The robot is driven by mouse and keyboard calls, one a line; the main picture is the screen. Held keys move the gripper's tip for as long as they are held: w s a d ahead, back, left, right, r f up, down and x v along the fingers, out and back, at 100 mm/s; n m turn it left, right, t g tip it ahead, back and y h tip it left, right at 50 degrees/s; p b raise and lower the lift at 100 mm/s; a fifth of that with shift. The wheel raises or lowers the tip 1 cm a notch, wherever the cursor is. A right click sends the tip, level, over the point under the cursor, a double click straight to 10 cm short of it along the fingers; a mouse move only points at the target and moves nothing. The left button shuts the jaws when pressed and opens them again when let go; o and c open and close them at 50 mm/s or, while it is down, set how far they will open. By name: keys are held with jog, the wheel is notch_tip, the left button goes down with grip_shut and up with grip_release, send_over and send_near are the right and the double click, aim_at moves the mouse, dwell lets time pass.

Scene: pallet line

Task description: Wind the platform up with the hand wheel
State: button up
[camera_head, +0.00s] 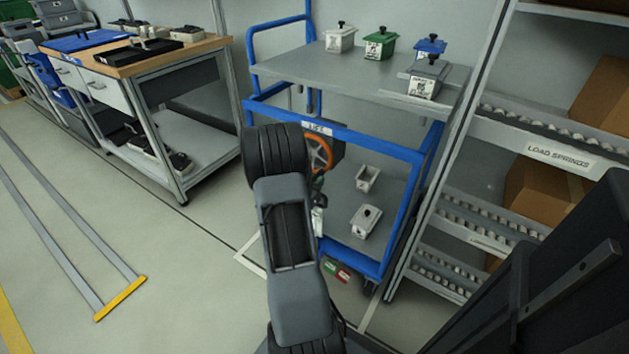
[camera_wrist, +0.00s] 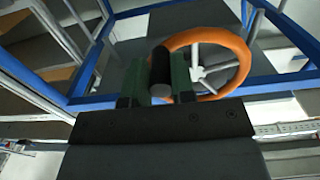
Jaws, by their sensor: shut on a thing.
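The orange hand wheel (camera_head: 328,151) is on the front of the blue-framed lift cart, by a label that reads LIFT. In the wrist view the hand wheel (camera_wrist: 240,46) has pale spokes and a black handle (camera_wrist: 160,65) at its rim. My gripper (camera_wrist: 157,86) is shut on this handle, one greenish finger on each side. In the head view my arm hides part of the wheel and most of the gripper. The grey platform (camera_head: 300,68) is the cart's top and carries several small lidded pots.
A lower shelf (camera_head: 392,190) of the cart holds an open white box (camera_head: 367,178) and a lidded white pot (camera_head: 366,220). A roller rack (camera_head: 556,153) stands close on the right. A workbench (camera_head: 130,62) stands at the left. The floor (camera_head: 150,225) before it is open.

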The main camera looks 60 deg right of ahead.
jog(key=shift+w+r, duration=0.3)
jog(key=shift+w, duration=0.05)
grip_shut()
jog(key=shift+w+f+b, duration=0.2)
jog(key=shift+b, duration=0.45)
jog(key=shift+r+m, duration=0.2)
jog(key=shift+m, duration=0.1)
jog(key=o, duration=0.9)
grip_release()
jog(key=shift+f, duration=0.1)
jog(key=shift+c, duration=0.2)
jog(key=shift+s+f, duration=0.1)
jog(key=shift+a, duration=0.25)
jog(key=a+p, duration=0.2)
jog(key=a, duration=1.1)
jog(key=shift+a, duration=0.2)
jog(key=shift+c, duration=0.2)
